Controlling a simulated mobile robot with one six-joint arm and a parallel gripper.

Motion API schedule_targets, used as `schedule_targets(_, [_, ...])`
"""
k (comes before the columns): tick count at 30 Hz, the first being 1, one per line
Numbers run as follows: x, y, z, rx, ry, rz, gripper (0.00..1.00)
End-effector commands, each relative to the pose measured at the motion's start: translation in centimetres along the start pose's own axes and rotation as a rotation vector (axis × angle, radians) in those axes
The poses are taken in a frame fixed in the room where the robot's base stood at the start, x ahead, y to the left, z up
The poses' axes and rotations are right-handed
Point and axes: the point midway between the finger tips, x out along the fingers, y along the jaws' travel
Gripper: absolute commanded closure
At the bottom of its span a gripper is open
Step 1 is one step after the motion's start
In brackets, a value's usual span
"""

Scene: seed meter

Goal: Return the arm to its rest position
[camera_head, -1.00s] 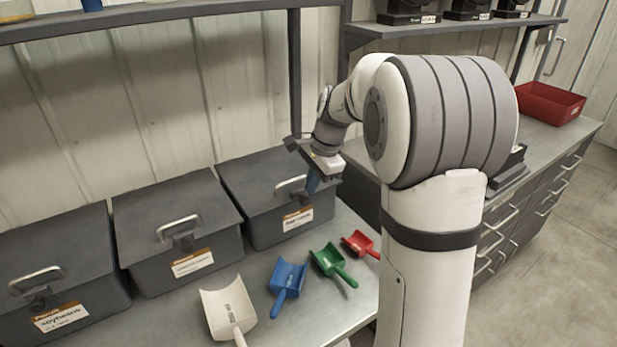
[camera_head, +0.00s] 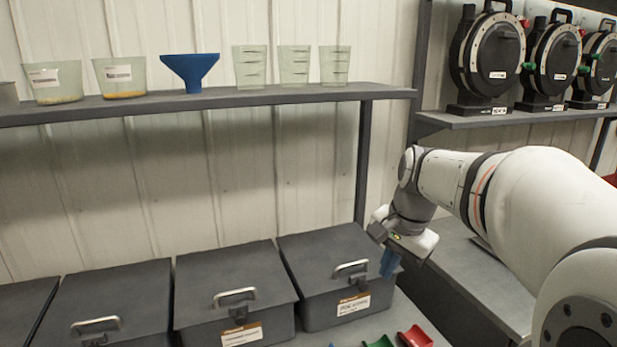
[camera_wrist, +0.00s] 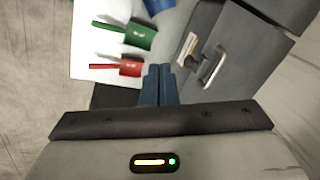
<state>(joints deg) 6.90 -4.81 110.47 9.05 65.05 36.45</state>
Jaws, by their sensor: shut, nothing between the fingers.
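My gripper (camera_head: 389,264) is in the air beside the right end of the rightmost grey lidded bin (camera_head: 337,265). Its blue fingers point down, shut and empty. In the wrist view the fingers (camera_wrist: 159,84) are pressed together, with the bin (camera_wrist: 236,70) to their right. The rest of my arm reaches in from the right of the head view.
A red scoop (camera_wrist: 130,68) and a green scoop (camera_wrist: 138,34) lie on the bench below. A shelf (camera_head: 220,99) holds cups and a blue funnel (camera_head: 190,72). Black seed meters (camera_head: 487,60) stand on the right shelf. The air left of my gripper, above the bins, is clear.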

Motion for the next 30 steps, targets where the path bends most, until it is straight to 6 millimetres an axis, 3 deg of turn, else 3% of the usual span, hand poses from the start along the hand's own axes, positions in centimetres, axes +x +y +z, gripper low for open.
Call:
schedule_targets(1, [0.2, 1.2, 1.7, -0.078, 0.015, 0.005, 1.00])
schedule_targets(6, [1.7, 5.3, 6.4, -0.364, 0.061, 0.033, 1.00])
schedule_targets(13, [4.2, 10.2, 11.2, -0.692, 0.105, 0.070, 1.00])
schedule_targets(19, [5.4, 12.0, 12.7, -0.817, 0.120, 0.087, 1.00])
schedule_targets(30, [5.5, 12.2, 12.8, -0.827, 0.120, 0.088, 1.00])
